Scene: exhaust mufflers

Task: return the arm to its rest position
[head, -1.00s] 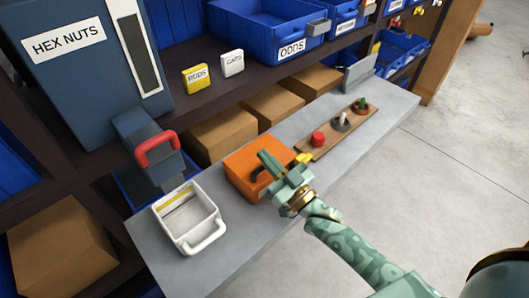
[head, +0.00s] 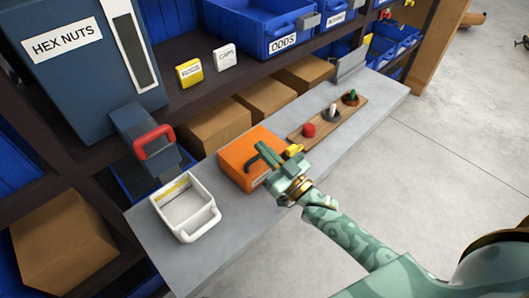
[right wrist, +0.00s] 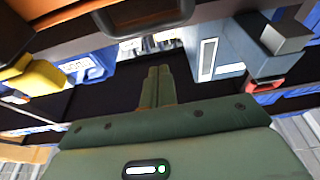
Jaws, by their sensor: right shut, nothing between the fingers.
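My right gripper (head: 267,158) is green and shows in the head view at the front of the orange box (head: 237,163), close to its black handle (head: 258,150). Its fingers are together and hold nothing. In the right wrist view the shut fingers (right wrist: 158,86) point ahead, with the black handle (right wrist: 145,18) above them in the picture and apart from them. I cannot tell in the head view whether the gripper touches the box. My left gripper is not in view.
A white bin (head: 183,211) stands left on the grey counter (head: 228,238). A wooden board (head: 318,132) with red, white and green knobs lies at the right. The hex nuts dispenser (head: 85,55) with a red handle stands behind. Open floor lies to the right.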

